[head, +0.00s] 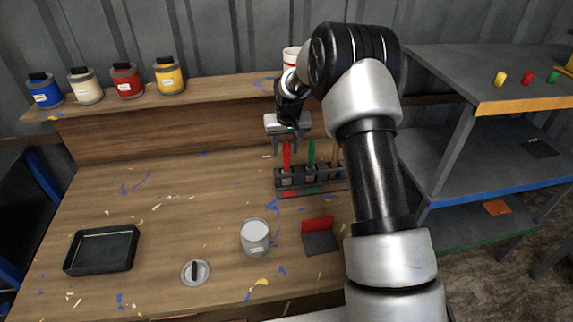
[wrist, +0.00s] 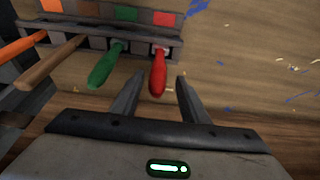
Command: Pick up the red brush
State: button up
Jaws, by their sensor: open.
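The red brush (head: 287,157) stands upright in the leftmost slot of a dark brush rack (head: 312,192) on the wooden workbench. Its red handle (wrist: 158,74) also shows in the wrist view, with its end between my fingers. My gripper (head: 286,140) is above and just behind the red handle in the head view. In the wrist view my gripper (wrist: 158,92) is open, one finger on each side of the handle, with a gap visible on both sides. The brush's lower end is hidden in the rack.
A green brush (wrist: 105,66), a brown one (wrist: 50,62) and an orange one (wrist: 22,46) stand beside it in the rack. On the bench are a glass jar (head: 255,238), a black tray (head: 101,250) and a round lid (head: 195,272). Paint jars line the back shelf.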

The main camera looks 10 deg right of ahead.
aim_at(286, 160)
jog(key=shift+w+f, duration=0.2)
jog(key=shift+f, duration=0.5)
jog(key=x, duration=0.2)
jog(key=p+x, duration=0.1)
jog(key=x, duration=0.1)
jog(key=shift+s+d+f, duration=0.2)
jog(key=shift+s, duration=0.2)
jog(key=shift+w+f, duration=0.2)
jog(key=shift+f, duration=0.35)
grip_shut()
notch_tip(286, 160, up, 10)
jog(key=b, duration=0.1)
